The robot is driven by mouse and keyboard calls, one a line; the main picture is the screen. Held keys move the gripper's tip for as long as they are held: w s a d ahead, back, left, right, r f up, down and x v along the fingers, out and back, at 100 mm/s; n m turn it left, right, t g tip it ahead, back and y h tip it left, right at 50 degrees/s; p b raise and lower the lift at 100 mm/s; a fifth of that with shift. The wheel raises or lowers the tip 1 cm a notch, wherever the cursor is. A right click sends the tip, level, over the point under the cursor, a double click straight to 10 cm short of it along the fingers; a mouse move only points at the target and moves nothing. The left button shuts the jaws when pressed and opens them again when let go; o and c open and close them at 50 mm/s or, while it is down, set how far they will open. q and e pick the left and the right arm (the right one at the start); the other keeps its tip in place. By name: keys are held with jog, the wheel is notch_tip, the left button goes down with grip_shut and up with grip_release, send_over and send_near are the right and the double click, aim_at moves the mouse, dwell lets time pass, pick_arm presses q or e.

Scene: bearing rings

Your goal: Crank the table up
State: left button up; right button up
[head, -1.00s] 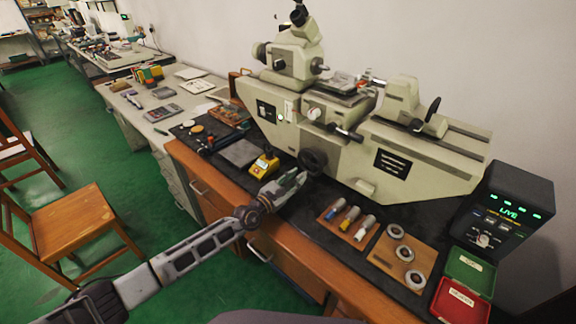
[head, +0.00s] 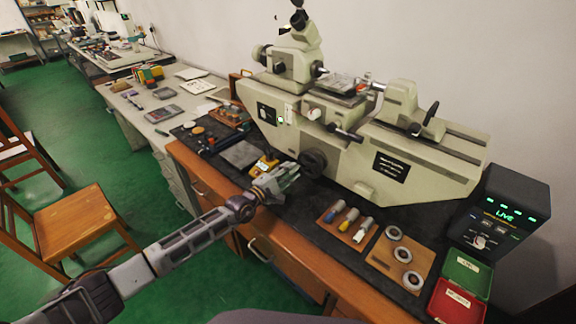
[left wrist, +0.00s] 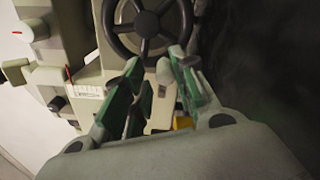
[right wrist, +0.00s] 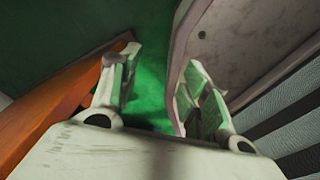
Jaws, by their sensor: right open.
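The measuring machine (head: 350,150) stands on the bench with a dark spoked handwheel (head: 313,163) low on its front. The handwheel (left wrist: 148,25) also shows at the top of the left wrist view. The machine's work table (head: 342,86) is above it. My left gripper (head: 294,174) is just left of and in front of the wheel. In the left wrist view its green-padded fingers (left wrist: 157,62) are apart and point at the wheel's lower rim. A pale knob (left wrist: 164,74) shows between them; I cannot tell if they touch it. My right gripper (right wrist: 163,58) is open and empty.
A yellow device (head: 262,166) is close behind my left gripper. A board of coloured-handled tools (head: 345,222), a board of rings (head: 383,253), green (head: 467,270) and red (head: 456,302) bins and a display box (head: 503,220) stand to the right. An orange edge (right wrist: 70,90) borders my right gripper.

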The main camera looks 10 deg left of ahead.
pick_arm(q)
jog(key=shift+w+a+r+m, duration=0.15)
jog(key=shift+r+m, duration=0.45)
jog(key=shift+m, duration=0.2)
jog(key=s+a+m+p, duration=0.2)
jog(key=s+a+p, duration=0.1)
jog(key=s+a, duration=0.2)
jog(key=shift+s+r, duration=0.2)
jog(key=shift+s, duration=0.8)
pick_arm(e)
jog(key=shift+s+a+r, duration=0.15)
jog(key=shift+s+r, duration=0.1)
jog(key=shift+r, duration=0.4)
jog(key=shift+s+a+r, duration=0.15)
jog(key=shift+s+r, duration=0.15)
jog(key=shift+r, duration=0.3)
jog(key=shift+s+a+r, duration=0.15)
jog(key=shift+s+r, duration=0.1)
jog(key=shift+r, duration=0.4)
